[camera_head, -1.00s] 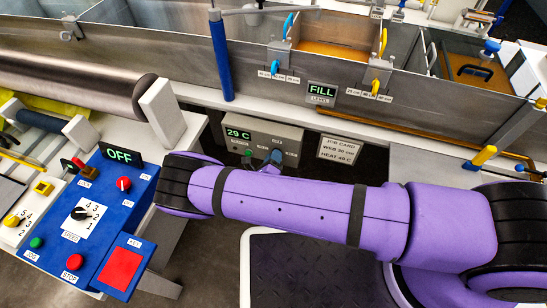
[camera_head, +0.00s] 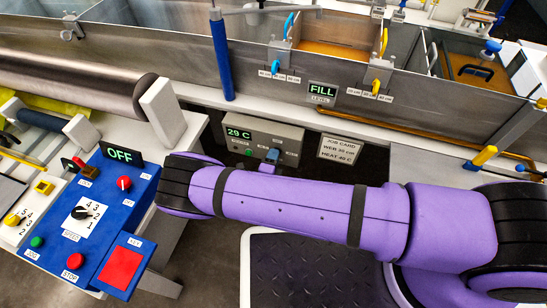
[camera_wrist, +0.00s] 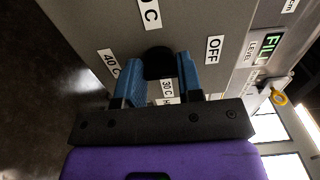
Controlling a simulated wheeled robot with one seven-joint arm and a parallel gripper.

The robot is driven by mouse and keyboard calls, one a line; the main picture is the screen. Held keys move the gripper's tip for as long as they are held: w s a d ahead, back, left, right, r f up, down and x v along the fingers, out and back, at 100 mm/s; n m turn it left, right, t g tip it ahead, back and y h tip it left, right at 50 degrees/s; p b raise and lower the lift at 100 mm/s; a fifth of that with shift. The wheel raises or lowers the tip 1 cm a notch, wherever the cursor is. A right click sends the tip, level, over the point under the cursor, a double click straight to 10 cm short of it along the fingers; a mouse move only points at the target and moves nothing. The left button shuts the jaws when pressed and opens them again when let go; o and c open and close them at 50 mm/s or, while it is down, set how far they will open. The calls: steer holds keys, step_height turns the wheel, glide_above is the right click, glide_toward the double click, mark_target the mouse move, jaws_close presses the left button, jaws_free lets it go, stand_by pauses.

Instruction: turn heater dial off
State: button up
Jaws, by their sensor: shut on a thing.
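The heater dial (camera_wrist: 158,62) is a black round knob on the face of the grey heater box, seen in the wrist view. My gripper (camera_wrist: 157,72) has its two blue fingers on either side of the dial and is shut on it. An OFF label (camera_wrist: 214,49) is right of the dial, a 40 C label (camera_wrist: 108,62) left of it, and a 30 C label shows between the fingers. Which mark the dial points at cannot be told. In the head view my gripper (camera_head: 271,156) is at the heater box (camera_head: 290,131), mostly behind my arm, and hides the dial.
The heater box display (camera_head: 238,134) reads 29 C. A FILL display (camera_head: 321,90) is on the steel tank wall above. A blue control panel (camera_head: 110,215) with knobs and buttons stands left of my arm.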

stand_by(0.4)
steer(key=o, duration=0.9)
steer(key=shift+o, duration=0.2)
steer(key=v, duration=1)
steer(key=shift+s, duration=0.4)
steer(key=shift+a, duration=0.15)
